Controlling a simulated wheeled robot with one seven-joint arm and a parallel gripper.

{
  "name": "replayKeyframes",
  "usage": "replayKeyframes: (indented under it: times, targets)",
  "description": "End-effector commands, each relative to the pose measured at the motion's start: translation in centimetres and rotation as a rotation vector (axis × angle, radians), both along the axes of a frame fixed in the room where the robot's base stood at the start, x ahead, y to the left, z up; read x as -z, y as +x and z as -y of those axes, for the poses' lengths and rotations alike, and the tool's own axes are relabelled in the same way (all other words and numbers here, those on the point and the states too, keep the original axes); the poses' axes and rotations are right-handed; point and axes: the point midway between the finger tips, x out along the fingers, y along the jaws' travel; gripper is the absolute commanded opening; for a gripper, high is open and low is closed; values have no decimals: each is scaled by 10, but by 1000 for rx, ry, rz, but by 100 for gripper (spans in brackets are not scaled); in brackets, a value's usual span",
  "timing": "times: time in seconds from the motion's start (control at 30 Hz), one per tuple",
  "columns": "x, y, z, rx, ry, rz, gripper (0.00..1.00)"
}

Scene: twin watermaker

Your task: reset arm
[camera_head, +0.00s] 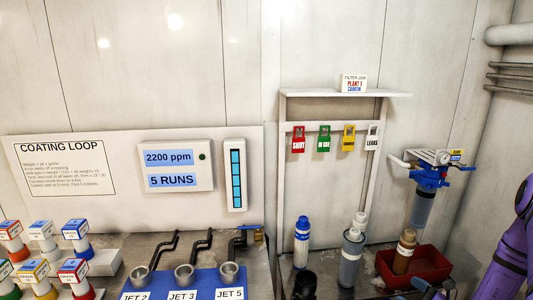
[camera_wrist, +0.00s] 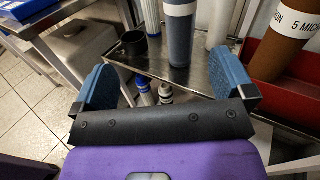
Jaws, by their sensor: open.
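My gripper (camera_wrist: 166,85) shows in the wrist view with its two blue finger pads wide apart. Nothing is held between them; the steel bench edge and some bottles lie beyond. In the head view my purple arm (camera_head: 508,250) rises at the right edge. The gripper end is mostly cut off at the bottom, close in front of the red bin (camera_head: 430,277). In the wrist view the red bin (camera_wrist: 285,88) is at the right, with a brown cartridge (camera_wrist: 282,40) in it, beyond the right finger.
A grey cartridge (camera_head: 350,262), a blue-capped bottle (camera_head: 301,245) and a black cup (camera_head: 305,285) stand on the bench. A filter housing (camera_head: 422,205) hangs on the right wall. A tag rack (camera_head: 345,92) stands behind. Jet cups (camera_head: 185,275) and sample jars (camera_head: 40,235) are left.

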Motion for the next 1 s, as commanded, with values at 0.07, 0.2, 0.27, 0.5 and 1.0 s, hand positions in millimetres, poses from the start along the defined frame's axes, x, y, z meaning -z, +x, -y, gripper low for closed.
replayKeyframes:
  times: [0.07,0.2,0.27,0.5,1.0]
  targets:
    - [-15,5,-4,-42,-21,12,100]
    - [-44,13,-15,-129,-61,34,100]
    - [-60,16,-21,-178,-89,46,100]
    - [-139,23,-58,-430,-230,101,100]
    - [-276,-12,-137,-908,-609,203,100]
